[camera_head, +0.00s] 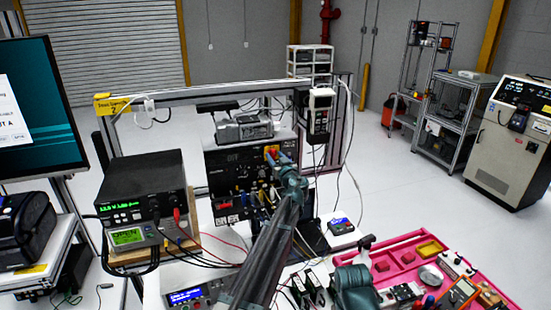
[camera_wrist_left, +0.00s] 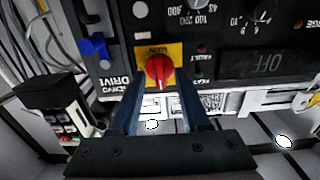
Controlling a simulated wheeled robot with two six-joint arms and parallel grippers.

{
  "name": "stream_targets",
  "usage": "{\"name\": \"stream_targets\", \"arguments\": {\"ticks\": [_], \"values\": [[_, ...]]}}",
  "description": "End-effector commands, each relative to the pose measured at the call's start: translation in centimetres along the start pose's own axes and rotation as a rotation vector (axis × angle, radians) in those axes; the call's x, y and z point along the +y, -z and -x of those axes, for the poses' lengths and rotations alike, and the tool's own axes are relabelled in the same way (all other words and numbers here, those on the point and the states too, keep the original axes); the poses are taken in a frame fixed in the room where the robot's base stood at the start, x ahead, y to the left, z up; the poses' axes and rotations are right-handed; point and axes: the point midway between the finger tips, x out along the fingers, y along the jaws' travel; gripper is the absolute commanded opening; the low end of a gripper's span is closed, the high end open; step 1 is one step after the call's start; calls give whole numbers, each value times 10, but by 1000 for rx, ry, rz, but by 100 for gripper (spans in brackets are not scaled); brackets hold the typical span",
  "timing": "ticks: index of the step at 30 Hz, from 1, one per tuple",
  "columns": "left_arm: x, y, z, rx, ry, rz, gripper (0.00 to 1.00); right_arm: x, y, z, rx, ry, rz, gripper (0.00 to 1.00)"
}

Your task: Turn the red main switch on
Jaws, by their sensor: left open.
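The red main switch (camera_wrist_left: 159,71) is a rotary knob on a yellow plate (camera_wrist_left: 176,50) on a dark front panel. Its grip runs roughly up and down in the left wrist view. My left gripper (camera_wrist_left: 160,84) is open, with one finger to each side of the knob; I cannot tell whether either finger touches it. In the head view my left gripper (camera_head: 277,161) is at the dark panel of the test unit (camera_head: 225,168), and it largely hides the switch area.
A blue plug (camera_wrist_left: 94,46) sits left of the switch and a dark display (camera_wrist_left: 265,65) right of it. Cables hang in front of the panel. A bench power supply (camera_head: 140,190) stands to the left and a pink tray (camera_head: 410,245) of parts to the right.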

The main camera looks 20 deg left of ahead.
Motion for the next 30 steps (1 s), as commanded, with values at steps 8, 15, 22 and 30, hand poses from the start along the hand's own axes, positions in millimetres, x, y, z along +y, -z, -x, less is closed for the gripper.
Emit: {"name": "stream_targets", "arguments": {"ticks": [8, 15, 22, 30], "values": [[0, 0, 0, 0, 0, 0, 23, 0, 0, 0, 0, 0, 0, 0], [0, 0, 0, 0, 0, 0, 0, 0, 0, 0, 0, 0, 0, 0], [0, 0, 0, 0, 0, -4, 0, 0, 0, 0, 0, 0, 0, 0], [0, 0, 0, 0, 0, -96, 0, 0, 0, 0, 0, 0, 0, 0]]}}
